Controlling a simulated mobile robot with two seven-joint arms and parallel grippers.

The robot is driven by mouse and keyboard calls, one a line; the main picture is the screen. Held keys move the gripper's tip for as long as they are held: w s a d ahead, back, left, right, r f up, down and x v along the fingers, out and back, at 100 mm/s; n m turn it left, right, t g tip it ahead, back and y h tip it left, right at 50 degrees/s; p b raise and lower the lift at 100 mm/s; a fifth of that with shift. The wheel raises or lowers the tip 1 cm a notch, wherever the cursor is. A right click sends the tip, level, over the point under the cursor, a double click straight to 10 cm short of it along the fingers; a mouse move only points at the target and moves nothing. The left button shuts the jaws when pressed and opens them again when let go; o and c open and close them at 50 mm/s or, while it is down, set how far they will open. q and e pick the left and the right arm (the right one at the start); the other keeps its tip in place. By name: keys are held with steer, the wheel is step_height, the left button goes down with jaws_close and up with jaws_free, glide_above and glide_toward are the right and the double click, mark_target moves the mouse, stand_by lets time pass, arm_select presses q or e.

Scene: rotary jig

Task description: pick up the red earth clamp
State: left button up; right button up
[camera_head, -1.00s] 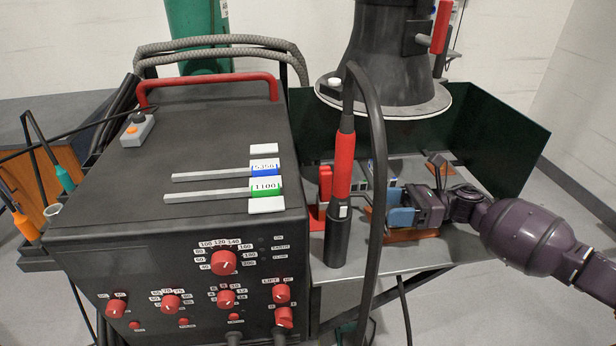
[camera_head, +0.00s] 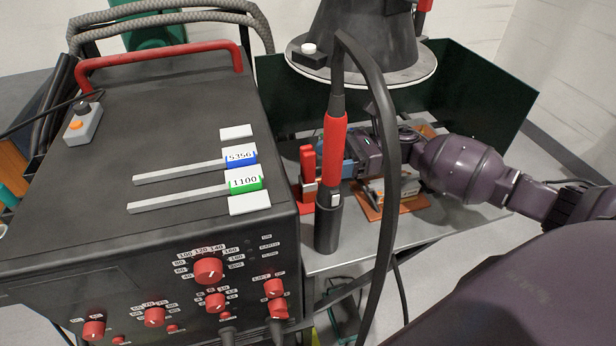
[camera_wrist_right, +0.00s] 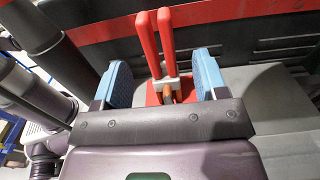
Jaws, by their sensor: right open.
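The red earth clamp (camera_head: 307,172) stands on the metal bench beside the dark machine, partly hidden behind the torch in the head view. In the right wrist view its two upright red handles (camera_wrist_right: 156,45) rise between my fingers, above a red base and a copper-coloured part. My right gripper (camera_head: 330,160) is open, its blue fingers on either side of the clamp; in the wrist view the gripper (camera_wrist_right: 161,85) shows a gap between each finger and the clamp. My left gripper is not in view.
The red-handled torch (camera_head: 337,160) stands upright in a black holder just in front, its thick cable (camera_head: 385,200) looping down. The dark machine (camera_head: 130,190) fills the left. A black hood (camera_head: 365,40) hangs above. A brown plate (camera_head: 390,207) lies on the bench.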

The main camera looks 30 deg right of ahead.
mark_target(308, 164)
steer(key=shift+p+x, duration=0.4)
steer(key=shift+x, duration=2.25)
steer(key=shift+f, duration=0.15)
steer(key=shift+c, duration=0.3)
jaws_close()
